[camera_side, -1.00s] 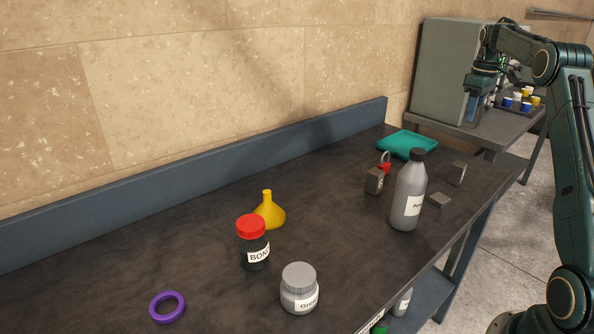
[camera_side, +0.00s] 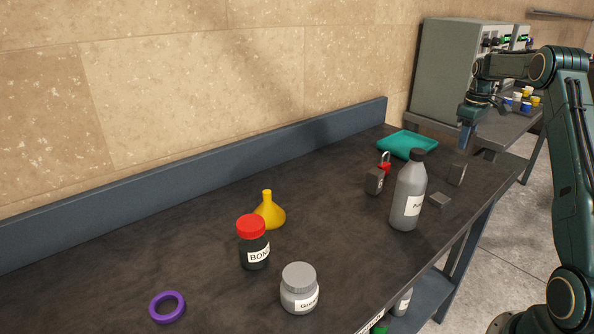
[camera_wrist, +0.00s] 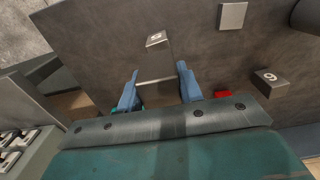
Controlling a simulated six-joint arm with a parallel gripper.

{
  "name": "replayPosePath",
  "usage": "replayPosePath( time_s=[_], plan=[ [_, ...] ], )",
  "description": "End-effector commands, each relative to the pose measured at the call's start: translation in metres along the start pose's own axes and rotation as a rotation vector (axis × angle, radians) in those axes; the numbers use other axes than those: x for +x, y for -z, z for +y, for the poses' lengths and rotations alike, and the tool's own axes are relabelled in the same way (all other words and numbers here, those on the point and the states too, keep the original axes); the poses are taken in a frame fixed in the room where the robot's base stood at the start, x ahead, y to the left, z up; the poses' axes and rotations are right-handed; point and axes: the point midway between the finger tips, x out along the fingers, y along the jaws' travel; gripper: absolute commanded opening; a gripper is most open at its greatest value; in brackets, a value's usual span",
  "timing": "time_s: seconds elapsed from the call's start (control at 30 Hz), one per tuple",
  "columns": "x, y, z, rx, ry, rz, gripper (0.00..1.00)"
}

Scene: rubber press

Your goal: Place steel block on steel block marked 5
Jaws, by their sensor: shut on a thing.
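My gripper (camera_side: 467,136) is over the far right end of the dark table, above and beyond an upright steel block (camera_side: 457,174). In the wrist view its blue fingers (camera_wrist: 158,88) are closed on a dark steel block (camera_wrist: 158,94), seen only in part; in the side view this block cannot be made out. The upright block shows ahead of the fingers in the wrist view (camera_wrist: 156,39), with a small numeral too blurred to read surely. Another block (camera_wrist: 270,82), with a numeral like 9, stands by the padlock (camera_side: 374,181). A flat block (camera_side: 440,199) lies near the bottle.
A grey bottle (camera_side: 407,200) stands close to the blocks. The red padlock (camera_side: 384,166) and green tray (camera_side: 407,146) are behind. A yellow funnel (camera_side: 267,212), jars and a purple ring (camera_side: 167,307) are farther left. The table middle is clear.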

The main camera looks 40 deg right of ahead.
Motion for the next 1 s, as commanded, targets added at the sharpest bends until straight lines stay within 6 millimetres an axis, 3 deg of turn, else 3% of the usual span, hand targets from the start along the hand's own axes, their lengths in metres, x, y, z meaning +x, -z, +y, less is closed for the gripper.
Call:
replayPosePath(
  time_s=[0.3,0.83,0.87,0.97,1.0],
  plan=[
    [0.029,0.0,0.0,0.0,-0.003,0.002,0.0],
    [0.035,0.0,0.0,0.0,-0.003,0.002,0.0],
    [0.038,0.0,0.0,0.0,0.001,-0.001,0.38],
    [0.038,0.0,0.0,0.0,0.001,-0.001,0.58],
    [0.038,0.0,0.0,0.0,0.001,-0.001,0.58]
  ],
)
